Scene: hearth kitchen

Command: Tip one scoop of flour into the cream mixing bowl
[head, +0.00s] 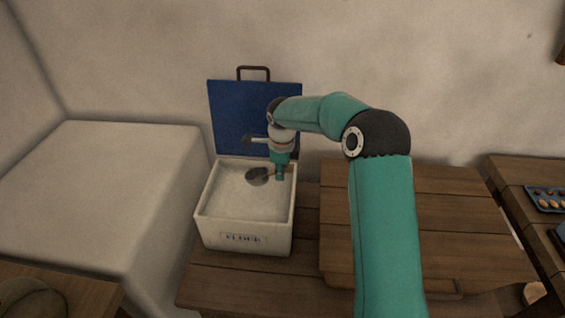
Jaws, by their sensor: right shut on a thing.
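A white flour bin (245,238) with a dark label stands on the wooden counter, its blue lid (232,110) raised at the back. Pale flour (240,200) fills much of it. My right gripper (280,174) points down over the back right part of the bin. It is shut on the handle of a scoop, whose dark round head (258,176) lies to its left, at or just above the flour; I cannot tell if they touch. What the scoop holds is unclear. I cannot make out the cream mixing bowl for certain. My left gripper is not in view.
A wooden board or hatch (450,210) with a handle lies right of the bin. A blue tray (548,198) with small round items is at the far right. A rounded brown thing (32,298) is cut off at bottom left. A pale block (110,190) stands left.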

